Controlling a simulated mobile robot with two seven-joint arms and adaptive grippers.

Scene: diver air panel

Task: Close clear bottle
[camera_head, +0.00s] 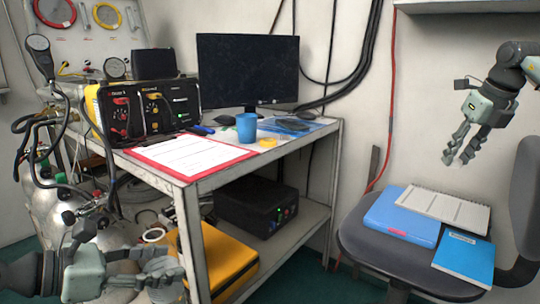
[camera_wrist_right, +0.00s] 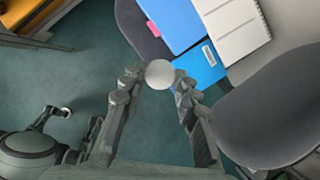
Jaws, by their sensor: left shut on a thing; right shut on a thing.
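My right gripper (camera_head: 462,160) is raised over the chair at the right in the head view. In the right wrist view its two fingers (camera_wrist_right: 158,88) close on a small round white cap (camera_wrist_right: 159,74) at their tips. The cap is too small to make out in the head view. My left gripper (camera_head: 165,270) is low at the left front, beside the bench leg, with its fingers closed on a pale, see-through thing that looks like the clear bottle. The fingers hide most of it, so its opening cannot be made out. The two grippers are far apart.
A bench (camera_head: 262,160) carries a monitor (camera_head: 248,70), a yellow-black panel box (camera_head: 145,108), a red clipboard (camera_head: 190,156) and a blue cup (camera_head: 246,128). The chair (camera_head: 365,235) holds a blue folder (camera_head: 403,215) and a notepad (camera_head: 445,207). Space between bench and chair is free.

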